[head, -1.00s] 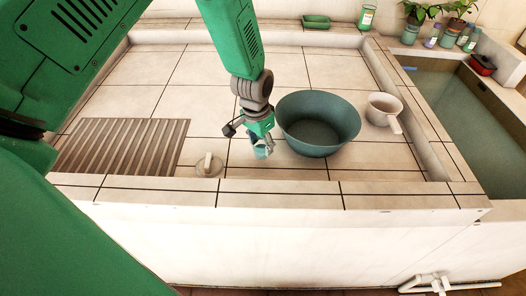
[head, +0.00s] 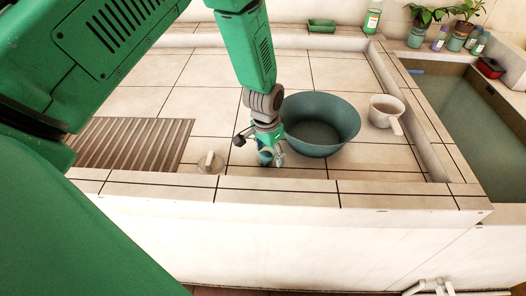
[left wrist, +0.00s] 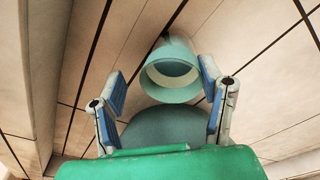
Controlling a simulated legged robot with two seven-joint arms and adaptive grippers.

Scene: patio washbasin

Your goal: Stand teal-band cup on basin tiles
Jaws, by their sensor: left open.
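The teal-band cup (left wrist: 172,74) shows in the left wrist view between and just beyond my left fingertips, its mouth facing the camera and tiles behind it. In the head view the cup (head: 265,157) is small and partly hidden at the left fingers, low over the front tiles. I cannot tell whether it is fully upright. My left gripper (head: 272,156) is open around the cup, left of the large teal tub; it also shows in the left wrist view (left wrist: 165,88). My right gripper is out of view.
The teal tub (head: 321,126) stands close right of my left gripper, with a pale dipper (head: 385,112) beyond it. A round drain cap (head: 210,162) and ribbed board (head: 135,143) lie left. A raised ledge (head: 280,190) runs along the front. The back tiles are clear.

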